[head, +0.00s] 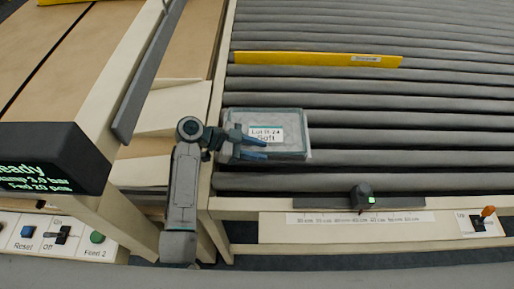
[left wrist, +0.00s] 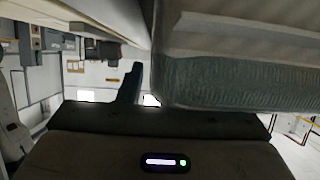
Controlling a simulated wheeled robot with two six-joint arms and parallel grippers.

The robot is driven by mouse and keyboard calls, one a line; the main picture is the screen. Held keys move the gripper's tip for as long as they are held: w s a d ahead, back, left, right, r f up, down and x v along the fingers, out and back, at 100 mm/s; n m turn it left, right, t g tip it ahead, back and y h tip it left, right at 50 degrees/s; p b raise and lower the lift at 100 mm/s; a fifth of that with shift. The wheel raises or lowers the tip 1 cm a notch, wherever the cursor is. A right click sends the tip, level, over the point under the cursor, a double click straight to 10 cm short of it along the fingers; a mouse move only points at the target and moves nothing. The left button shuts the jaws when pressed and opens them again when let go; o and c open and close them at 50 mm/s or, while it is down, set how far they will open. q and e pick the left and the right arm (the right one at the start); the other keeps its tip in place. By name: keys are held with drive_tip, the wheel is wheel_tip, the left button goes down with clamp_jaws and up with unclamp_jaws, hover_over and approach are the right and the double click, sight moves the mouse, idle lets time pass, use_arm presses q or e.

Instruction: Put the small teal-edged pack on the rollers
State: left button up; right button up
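The small teal-edged pack (head: 290,148) is a flat, pale grey block with a white label on top. In the head view it appears to lie flat on the rollers (head: 400,165), at their left front end. My left gripper (head: 266,149) reaches in from the left. Its two fingers are apart and overlap the pack's label side, with nothing seen between them. In the left wrist view the pack's teal side (left wrist: 245,85) is very close at the right. One finger (left wrist: 131,84) shows left of it; the other is hidden. My right gripper is not in view.
A yellow divider bar (head: 315,59) lies across the rollers behind the pack. A control panel (head: 60,235) stands at the left. The rollers to the right are clear.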

use_arm(q)
drive_tip(key=shift+a, duration=0.1)
drive_tip(key=shift+a+b, duration=0.3)
drive_tip(key=b+v, duration=0.2)
drive_tip(key=v, duration=0.4)
drive_tip(key=shift+a+b, duration=0.1)
drive_tip(key=shift+b, duration=0.25)
drive_tip(key=shift+a+r, duration=0.2)
drive_tip(key=shift+r, duration=0.15)
